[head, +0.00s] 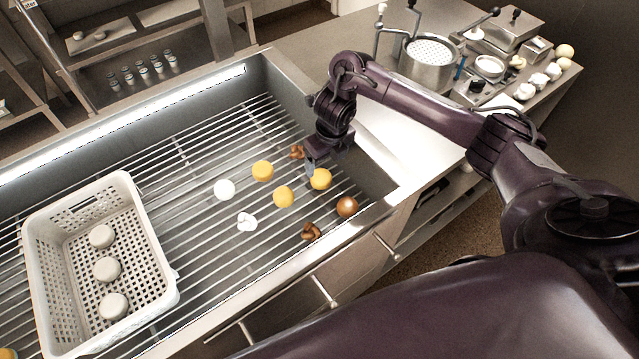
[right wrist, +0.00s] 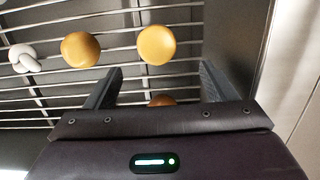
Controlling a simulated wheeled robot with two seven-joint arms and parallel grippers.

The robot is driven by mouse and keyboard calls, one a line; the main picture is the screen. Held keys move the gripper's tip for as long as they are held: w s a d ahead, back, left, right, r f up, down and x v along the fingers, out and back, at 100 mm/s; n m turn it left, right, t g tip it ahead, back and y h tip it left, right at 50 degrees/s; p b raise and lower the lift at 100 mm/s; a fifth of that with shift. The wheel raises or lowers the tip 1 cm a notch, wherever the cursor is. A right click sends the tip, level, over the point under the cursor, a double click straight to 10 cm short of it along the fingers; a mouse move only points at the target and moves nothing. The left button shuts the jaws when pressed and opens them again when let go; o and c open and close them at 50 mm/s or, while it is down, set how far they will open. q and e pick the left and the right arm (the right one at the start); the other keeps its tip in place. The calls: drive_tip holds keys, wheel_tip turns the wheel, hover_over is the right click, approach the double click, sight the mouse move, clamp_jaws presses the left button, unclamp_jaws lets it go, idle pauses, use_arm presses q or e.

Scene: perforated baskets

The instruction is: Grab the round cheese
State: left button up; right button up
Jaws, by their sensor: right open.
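Several round cheeses lie on the metal rack of the sink-like basin. Three are yellow: a right one (head: 320,179), a middle one (head: 283,196) and a far one (head: 262,171). In the right wrist view, two yellow cheeses (right wrist: 156,45) (right wrist: 80,49) lie beyond the fingertips. A brown round thing (right wrist: 162,100) shows between the fingers, partly hidden by the gripper body. My left gripper is not in view.
A white knotted cheese (head: 246,222) and brown knotted ones (head: 311,231) (head: 297,152) lie close by. A perforated basket (head: 150,240) with three pale round pieces stands at left. The basin's right wall (head: 368,172) is close to my gripper. Bare rack lies between basket and cheeses.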

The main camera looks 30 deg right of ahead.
sight(321, 176)
wheel_tip(321, 176, down, 3)
drive_tip(key=shift+r+b, duration=0.1)
drive_tip(key=shift+b, duration=0.4)
drive_tip(key=shift+w+a+f+p, duration=0.1)
drive_tip(key=shift+w+f+p, duration=0.1)
drive_tip(key=shift+f, duration=0.65)
drive_tip(key=shift+w+a+f+p, duration=0.1)
drive_tip(key=shift+w+f, duration=0.15)
drive_tip(key=shift+f, duration=0.65)
drive_tip(key=shift+w+a+f+p, duration=0.1)
drive_tip(key=shift+w+f, duration=0.1)
drive_tip(key=shift+f, duration=0.65)
drive_tip(key=c, duration=1.1)
drive_tip(key=shift+r, duration=0.1)
